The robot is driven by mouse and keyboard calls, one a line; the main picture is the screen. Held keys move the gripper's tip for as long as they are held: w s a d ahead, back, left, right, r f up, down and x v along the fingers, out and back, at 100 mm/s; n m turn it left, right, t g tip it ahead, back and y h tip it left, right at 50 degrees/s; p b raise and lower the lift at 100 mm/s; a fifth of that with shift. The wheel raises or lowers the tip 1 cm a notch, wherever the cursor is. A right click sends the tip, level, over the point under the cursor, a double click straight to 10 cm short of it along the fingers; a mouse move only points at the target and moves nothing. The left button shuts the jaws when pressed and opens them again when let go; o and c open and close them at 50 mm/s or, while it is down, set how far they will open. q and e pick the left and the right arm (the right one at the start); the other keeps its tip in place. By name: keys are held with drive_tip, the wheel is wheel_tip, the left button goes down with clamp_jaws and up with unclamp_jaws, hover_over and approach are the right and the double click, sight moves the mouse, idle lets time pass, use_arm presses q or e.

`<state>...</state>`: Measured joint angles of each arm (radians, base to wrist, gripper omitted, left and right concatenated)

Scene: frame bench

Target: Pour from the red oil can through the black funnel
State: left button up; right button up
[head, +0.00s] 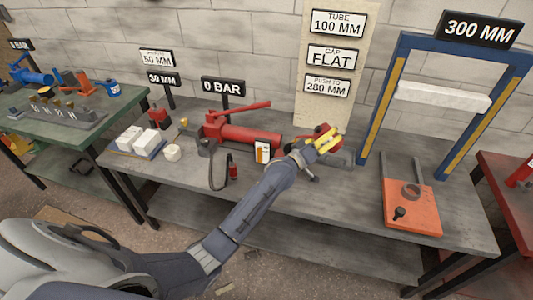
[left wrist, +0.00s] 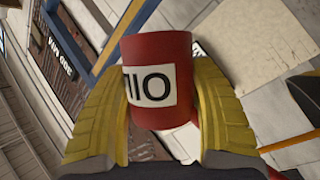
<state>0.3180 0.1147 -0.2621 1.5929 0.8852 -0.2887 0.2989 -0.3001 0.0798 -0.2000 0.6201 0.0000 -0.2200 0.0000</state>
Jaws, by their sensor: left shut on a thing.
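My left gripper (head: 326,141) has yellow fingers and is shut on the red oil can (left wrist: 158,53). In the left wrist view the can is between both fingers, and its white label with black lettering shows inverted. In the head view only a little red of the can shows behind the fingers, beside the red pump (head: 248,134) and above the bench. A small dark shape (head: 207,147) sits at the pump's left end; I cannot tell whether it is the black funnel. My right gripper is not in view.
A blue and yellow press frame (head: 380,105) stands to the right, with an orange plate (head: 412,222) before it. White blocks (head: 138,139), a white cup (head: 172,153) and a white-orange box (head: 263,152) are on the bench (head: 335,203). A hose (head: 213,180) hangs near its front.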

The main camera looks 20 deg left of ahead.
use_arm(q)
drive_tip(key=shift+f+m, duration=0.25)
drive_tip(key=shift+m, duration=0.05)
drive_tip(key=shift+d+f, duration=0.1)
drive_tip(key=shift+f, duration=0.05)
drive_tip(key=shift+f+m+g, duration=0.2)
drive_tip(key=shift+m+g, duration=0.1)
drive_tip(key=shift+m, duration=0.1)
drive_tip(key=shift+f, duration=0.25)
drive_tip(key=shift+f+m+g+y, duration=0.15)
drive_tip(key=shift+m+g+y, duration=0.15)
idle(0.4)
drive_tip(key=shift+f+m+g, duration=0.1)
drive_tip(key=shift+m+g, duration=0.2)
drive_tip(key=shift+m, duration=0.3)
